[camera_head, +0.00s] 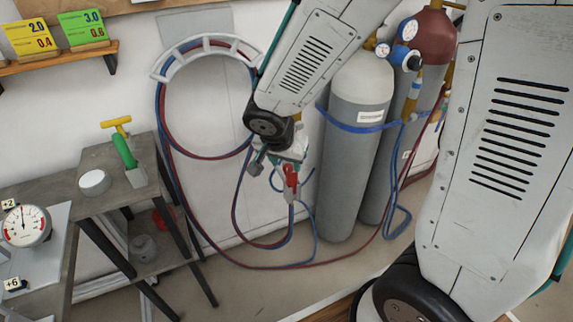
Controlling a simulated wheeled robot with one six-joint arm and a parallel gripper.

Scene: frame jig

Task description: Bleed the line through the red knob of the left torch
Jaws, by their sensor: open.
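A red knob-like part (291,174) shows in the head view just below my wrist. Red and blue hoses (291,212) run up to it from below. The torch body it belongs to is mostly hidden behind my arm and gripper, and I cannot tell which torch it is. My gripper (268,162) is at the end of my arm, close beside the red part on its upper left. It is open. I cannot tell whether it touches the torch. No second torch can be made out.
Two gas cylinders (350,165) with gauges (410,30) stand to the right, blue-strapped. Hoses hang from a white wall rack (208,42) and loop to the floor. A grey stand (95,205) at left holds a green tool with a yellow handle (124,150) and a white round item (94,182).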

